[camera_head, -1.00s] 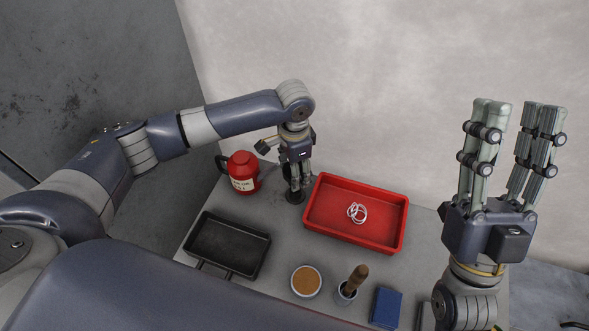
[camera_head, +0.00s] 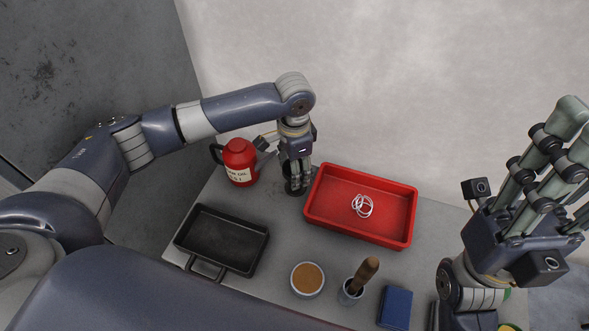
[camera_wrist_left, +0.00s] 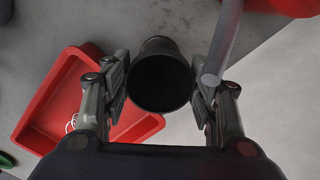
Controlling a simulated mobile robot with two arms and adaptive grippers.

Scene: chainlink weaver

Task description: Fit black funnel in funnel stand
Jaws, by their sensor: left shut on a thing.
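The black funnel (camera_wrist_left: 160,82) is between the fingers of my left gripper in the left wrist view, its wide dark mouth facing the camera. My left gripper (camera_head: 298,190) is shut on it and points down at the back of the table, just left of the red tray. A dark round piece (camera_wrist_left: 158,46) shows just beyond the funnel's rim; it may be the funnel stand. In the head view a dark base (camera_head: 291,188) sits under the left fingers, mostly hidden. I cannot tell whether the funnel sits in the stand. My right gripper (camera_head: 572,135) is raised, open and empty.
A red oil can (camera_head: 240,162) stands left of the left gripper. A red tray (camera_head: 340,228) holds white rings. A black pan (camera_head: 222,240), a cup of brown stuff (camera_head: 307,280), a brush in a cup (camera_head: 360,280) and a blue box (camera_head: 396,307) are nearer.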

